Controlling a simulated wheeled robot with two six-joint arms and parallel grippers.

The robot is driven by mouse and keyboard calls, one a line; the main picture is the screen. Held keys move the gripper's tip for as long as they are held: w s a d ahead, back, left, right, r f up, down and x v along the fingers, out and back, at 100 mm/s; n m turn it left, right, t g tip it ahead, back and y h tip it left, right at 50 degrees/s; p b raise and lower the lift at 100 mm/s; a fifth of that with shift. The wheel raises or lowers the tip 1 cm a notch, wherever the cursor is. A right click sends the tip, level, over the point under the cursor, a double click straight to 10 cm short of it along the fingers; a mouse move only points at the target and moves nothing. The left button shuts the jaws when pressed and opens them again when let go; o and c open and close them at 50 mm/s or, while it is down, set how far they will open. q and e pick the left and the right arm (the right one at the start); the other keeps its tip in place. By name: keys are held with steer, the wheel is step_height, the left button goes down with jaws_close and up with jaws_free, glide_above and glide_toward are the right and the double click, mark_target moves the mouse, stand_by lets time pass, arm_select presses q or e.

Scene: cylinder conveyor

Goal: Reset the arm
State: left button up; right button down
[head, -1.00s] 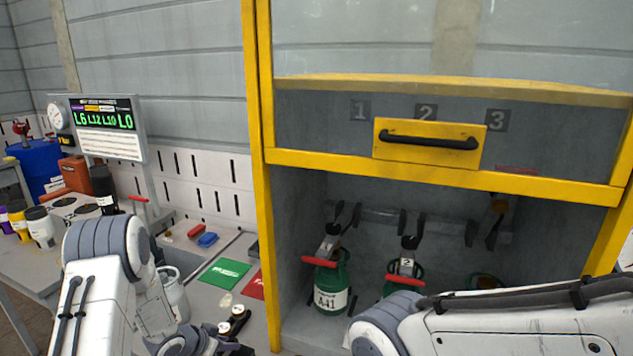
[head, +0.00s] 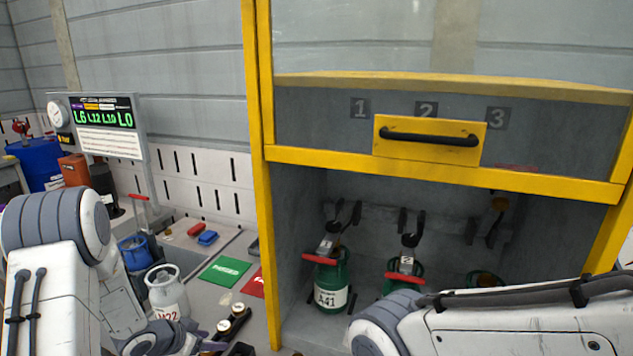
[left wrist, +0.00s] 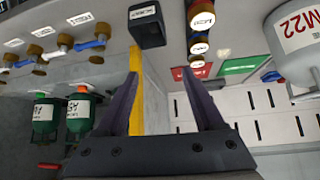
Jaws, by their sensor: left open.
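My left arm comes in at the lower left of the head view, and its gripper (head: 205,346) is low at the frame's bottom edge, partly cut off. In the left wrist view the gripper (left wrist: 162,76) has its two dark fingers spread apart with nothing between them. A white cylinder marked M22 (head: 167,294) stands beside the left arm in the head view; it also shows at the upper right of the left wrist view (left wrist: 298,48). My right arm crosses the lower right of the head view, with its gripper out of the picture.
A yellow-framed cabinet (head: 262,200) has its sash raised by a black handle (head: 430,139). Inside stand green cylinders, one marked A41 (head: 333,282). A green card (head: 224,271) and a red card (head: 257,285) lie on the bench. A blue cylinder (head: 132,252) stands behind M22.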

arm_select(q)
steer(key=shift+v, duration=1.5)
steer(key=shift+d, duration=0.1)
steer(key=s+d+r+g+y, duration=0.1)
steer(key=s+d+r+y, duration=0.15)
steer(key=d+r, duration=0.4)
steer(key=s+d+r+g+y, duration=0.1)
steer(key=s+d+r+y, duration=0.1)
steer(key=s+d+r, duration=0.4)
steer(key=s+d+r+g, duration=0.1)
steer(key=s+d, duration=0.3)
steer(key=s, duration=0.6)
steer(key=s+d+r+m+g+h, duration=0.1)
steer(key=s+d+g, duration=0.3)
steer(key=s, duration=0.6)
steer(key=shift+s+d+r+m, duration=0.35)
steer(key=shift+d+r, duration=0.2)
steer(key=shift+d, duration=0.2)
steer(key=shift+h, duration=0.25)
